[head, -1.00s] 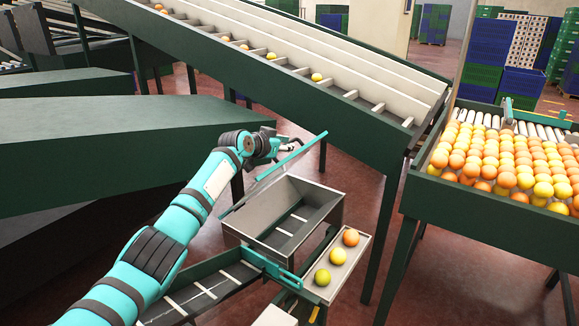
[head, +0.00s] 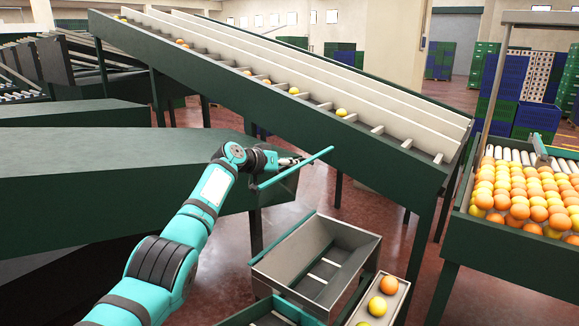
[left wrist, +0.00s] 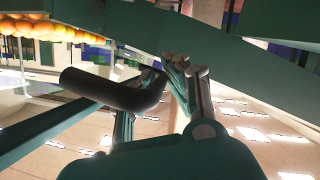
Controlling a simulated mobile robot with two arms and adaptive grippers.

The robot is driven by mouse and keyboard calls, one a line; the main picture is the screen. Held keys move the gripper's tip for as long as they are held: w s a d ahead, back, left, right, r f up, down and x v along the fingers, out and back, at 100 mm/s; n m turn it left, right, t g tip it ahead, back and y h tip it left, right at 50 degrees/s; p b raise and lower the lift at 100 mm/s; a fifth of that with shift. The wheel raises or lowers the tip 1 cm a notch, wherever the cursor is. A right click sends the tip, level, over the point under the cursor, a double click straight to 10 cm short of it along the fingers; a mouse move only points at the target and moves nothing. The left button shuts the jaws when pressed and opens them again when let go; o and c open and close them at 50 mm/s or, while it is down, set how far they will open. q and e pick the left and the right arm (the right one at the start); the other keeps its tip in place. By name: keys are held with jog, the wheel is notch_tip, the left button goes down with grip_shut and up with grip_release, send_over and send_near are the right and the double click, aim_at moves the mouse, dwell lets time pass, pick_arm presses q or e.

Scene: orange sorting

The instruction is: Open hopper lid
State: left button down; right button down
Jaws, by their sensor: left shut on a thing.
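The grey hopper (head: 348,236) is open at the top, with its sloped inside showing, in the lower middle of the head view. Its lid (head: 312,160) shows nearly edge-on as a thin teal strip, raised above and behind the hopper's left side. My left gripper (head: 291,161) is at the lid's far side, shut on the lid handle. The black bent handle (left wrist: 112,92) shows in the left wrist view by the fingers (left wrist: 183,75). The fingertips are small and partly hidden in the head view. My right gripper is not in view.
A long sloped conveyor (head: 400,165) with a few fruits runs behind the hopper. A narrow tray (head: 398,300) with fruit stands at the hopper's right. A large green chute (head: 90,190) lies left, close to my arm. A fruit-filled roller table (head: 490,252) stands right.

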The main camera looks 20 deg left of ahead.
pick_arm(q)
jog(key=shift+f, duration=0.15)
jog(key=c, duration=1.6)
grip_release()
jog(key=shift+c, duration=0.2)
jog(key=shift+v, duration=0.8)
jog(key=v, duration=1)
jog(key=shift+s, duration=0.2)
jog(key=shift+f, duration=0.1)
